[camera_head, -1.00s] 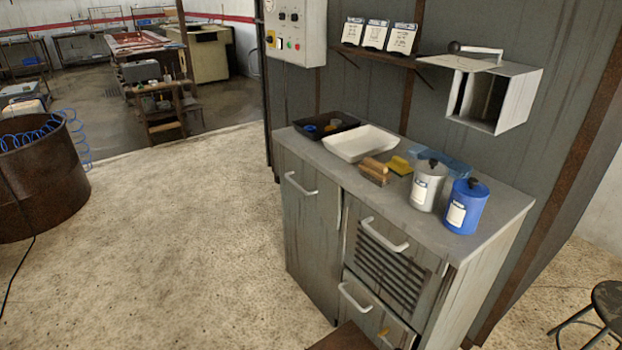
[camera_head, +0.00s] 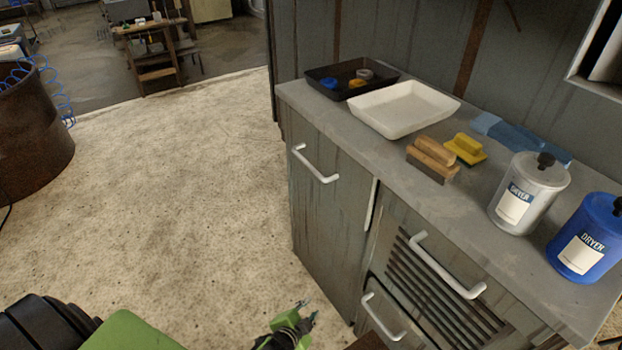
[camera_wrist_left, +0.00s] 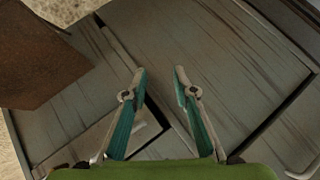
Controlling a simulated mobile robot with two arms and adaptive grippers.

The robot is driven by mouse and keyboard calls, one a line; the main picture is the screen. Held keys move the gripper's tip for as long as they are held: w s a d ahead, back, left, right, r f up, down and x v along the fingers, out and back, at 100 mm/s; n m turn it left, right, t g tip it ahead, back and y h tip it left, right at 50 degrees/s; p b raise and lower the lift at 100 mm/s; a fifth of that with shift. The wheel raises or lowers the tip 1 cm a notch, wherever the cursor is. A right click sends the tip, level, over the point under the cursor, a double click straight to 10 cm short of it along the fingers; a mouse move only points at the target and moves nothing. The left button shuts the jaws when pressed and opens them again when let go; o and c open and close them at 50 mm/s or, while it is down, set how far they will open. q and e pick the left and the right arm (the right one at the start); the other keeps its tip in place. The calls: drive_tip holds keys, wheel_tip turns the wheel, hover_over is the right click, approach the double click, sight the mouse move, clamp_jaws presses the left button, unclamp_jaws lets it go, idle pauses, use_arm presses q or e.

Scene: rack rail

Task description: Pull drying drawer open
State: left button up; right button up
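The grey cabinet (camera_head: 325,220) stands at the right in the head view. Its front has a slatted drawer (camera_head: 440,295) with a white bar handle (camera_head: 447,268), which looks shut. Below it is a lower drawer with another white handle (camera_head: 382,318), partly cut off by the frame. My left gripper (camera_head: 308,308) is at the bottom centre, left of both drawers and apart from the handles. In the left wrist view its two fingers (camera_wrist_left: 159,82) are apart with nothing between them, facing the grey cabinet panels. My right gripper is out of view.
A cabinet door with a white handle (camera_head: 315,165) is left of the drawers. A rusty brown piece (camera_wrist_left: 40,55) is near the gripper.

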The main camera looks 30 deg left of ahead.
use_arm(q)
drive_tip(key=w+a+r+m+t+y+b, duration=0.1)
drive_tip(key=w+a+r+m+t+b, duration=0.2)
drive_tip(key=w+r, duration=0.7)
drive_tip(key=m+t+y+b, duration=0.2)
drive_tip(key=t+y+b, duration=0.1)
drive_tip(key=t+b, duration=0.25)
approach(308, 162)
drive_tip(key=x, duration=0.9)
drive_tip(key=shift+f+b, duration=0.3)
drive_tip(key=shift+f, duration=0.1)
drive_tip(key=shift+w+a, duration=0.2)
drive_tip(key=shift+w, duration=0.3)
drive_tip(key=shift+r, duration=0.1)
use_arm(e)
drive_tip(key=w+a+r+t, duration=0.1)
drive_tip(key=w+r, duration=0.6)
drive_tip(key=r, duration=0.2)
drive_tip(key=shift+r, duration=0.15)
use_arm(q)
clamp_jaws()
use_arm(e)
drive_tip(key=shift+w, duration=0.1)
